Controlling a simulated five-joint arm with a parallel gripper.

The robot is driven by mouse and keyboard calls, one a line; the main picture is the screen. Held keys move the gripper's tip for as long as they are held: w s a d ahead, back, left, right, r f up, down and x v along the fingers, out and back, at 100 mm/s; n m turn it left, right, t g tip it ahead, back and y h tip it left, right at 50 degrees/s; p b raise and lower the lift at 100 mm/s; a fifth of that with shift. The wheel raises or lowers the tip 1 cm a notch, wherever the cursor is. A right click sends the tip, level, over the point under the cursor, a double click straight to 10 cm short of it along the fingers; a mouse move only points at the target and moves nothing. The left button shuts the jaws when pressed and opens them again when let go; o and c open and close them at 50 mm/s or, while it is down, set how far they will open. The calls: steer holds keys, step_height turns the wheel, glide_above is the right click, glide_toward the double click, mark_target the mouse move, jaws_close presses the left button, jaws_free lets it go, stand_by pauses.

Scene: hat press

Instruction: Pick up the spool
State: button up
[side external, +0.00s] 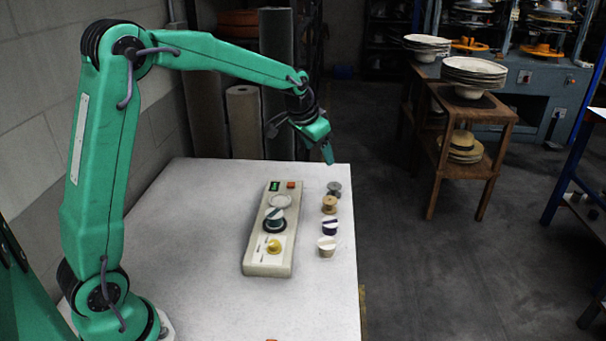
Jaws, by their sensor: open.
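A small tan spool (329,204) with wider ends stands upright near the right edge of the white table (205,230). It is second from the back in a row of small objects. My gripper (300,147) is above the far end of the table, up and to the left of the spool and clear of it. Its jaws are apart with nothing between them: one green finger points down and a grey jaw reaches out to the left.
A grey piece (334,188) stands just behind the spool. A beige control panel (254,259) with dials lies to the left. The table's left part is clear.

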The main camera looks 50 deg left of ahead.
glide_toward(334, 186)
steer(key=shift+w+d+f+m, duration=0.1)
steer(key=shift+w+f+m, duration=0.2)
steer(key=shift+w+f, duration=0.25)
steer(key=shift+s+f, duration=0.1)
steer(key=shift+f, duration=0.1)
steer(key=shift+x, duration=1.25)
steer(key=shift+f, duration=0.1)
steer(key=shift+x, duration=2.45)
steer(key=shift+c, duration=0.2)
steer(key=c, duration=1)
